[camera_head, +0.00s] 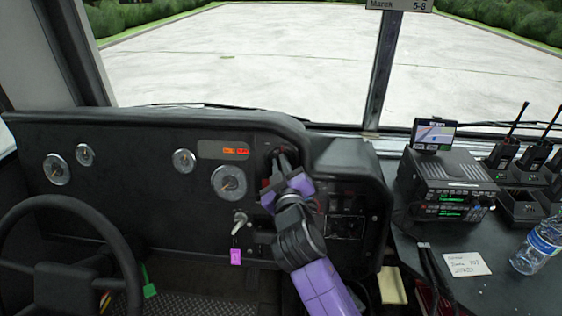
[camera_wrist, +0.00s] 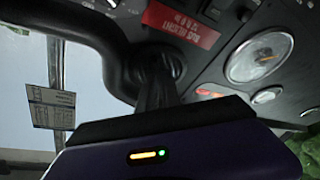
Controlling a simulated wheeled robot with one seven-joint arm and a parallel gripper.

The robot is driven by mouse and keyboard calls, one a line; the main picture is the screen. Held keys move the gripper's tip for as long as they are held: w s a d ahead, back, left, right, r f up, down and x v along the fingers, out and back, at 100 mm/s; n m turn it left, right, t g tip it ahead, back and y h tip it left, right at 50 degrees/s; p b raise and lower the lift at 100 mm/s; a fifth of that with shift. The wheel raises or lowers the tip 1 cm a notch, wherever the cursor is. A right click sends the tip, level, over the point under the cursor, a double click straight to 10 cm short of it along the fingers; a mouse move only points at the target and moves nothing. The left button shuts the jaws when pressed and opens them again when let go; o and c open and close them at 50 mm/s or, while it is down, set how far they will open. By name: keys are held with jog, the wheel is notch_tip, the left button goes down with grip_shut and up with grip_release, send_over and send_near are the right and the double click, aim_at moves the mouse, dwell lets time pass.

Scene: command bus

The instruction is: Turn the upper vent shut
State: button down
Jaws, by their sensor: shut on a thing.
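The upper vent (camera_head: 270,154) is a dark round outlet in the dashboard, right of the large gauge and near the top edge. My gripper (camera_head: 281,162) reaches up to it, and its fingers cover much of it. In the wrist view the vent (camera_wrist: 158,62) is a dark round shape, and my gripper's fingers (camera_wrist: 157,92) are shut at it. The part they grip is dark and mostly hidden. I cannot tell how far the vent is turned.
A red label (camera_wrist: 181,22) sits beside the vent. The steering wheel (camera_head: 118,228) is at the left. A key with a pink tag (camera_head: 236,256) hangs below the large gauge (camera_head: 229,182).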

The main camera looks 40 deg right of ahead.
jog(key=shift+f, duration=0.1)
jog(key=c, duration=1.5)
grip_release()
jog(key=shift+c, duration=0.2)
jog(key=v, duration=0.8)
jog(key=shift+b, duration=0.4)
